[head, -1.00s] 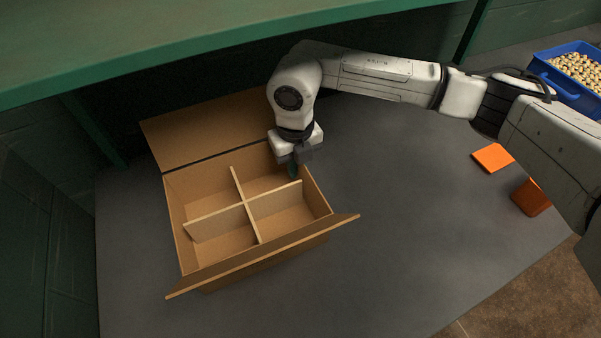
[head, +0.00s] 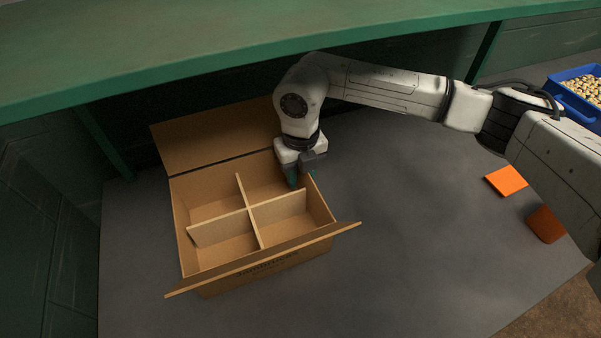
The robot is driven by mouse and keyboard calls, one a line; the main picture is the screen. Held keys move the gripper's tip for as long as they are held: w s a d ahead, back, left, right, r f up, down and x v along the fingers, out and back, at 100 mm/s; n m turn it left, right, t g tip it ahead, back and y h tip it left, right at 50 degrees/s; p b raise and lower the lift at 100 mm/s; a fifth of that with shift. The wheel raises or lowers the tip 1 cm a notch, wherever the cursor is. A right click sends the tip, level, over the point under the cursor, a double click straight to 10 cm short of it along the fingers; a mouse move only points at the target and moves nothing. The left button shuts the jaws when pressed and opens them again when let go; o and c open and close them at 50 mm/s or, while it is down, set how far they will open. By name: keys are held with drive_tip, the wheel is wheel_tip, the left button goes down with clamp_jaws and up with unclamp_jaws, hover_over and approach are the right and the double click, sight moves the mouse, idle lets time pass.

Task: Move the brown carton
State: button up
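The brown carton (head: 258,262) stands open on the grey surface under the green shelf. Its back flap (head: 215,137) and front flap are folded outward. A crossed divider (head: 248,210) splits its inside into compartments that look empty. My gripper (head: 303,180) points down at the carton's right wall, towards the back corner. Its two dark green-tipped fingers are apart, one on the inner side and one near the outer side of that wall's top edge. Whether they touch the wall cannot be told. The gripper hides part of the wall and back right corner.
A green shelf (head: 250,50) runs above and behind the carton. A blue crate (head: 578,100) of small pale items is at the far right. The grey surface right of the carton is clear.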

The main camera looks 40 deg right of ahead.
drive_tip(key=shift+o, duration=0.2)
drive_tip(key=shift+r+b, duration=0.5)
drive_tip(key=shift+r, duration=3.2)
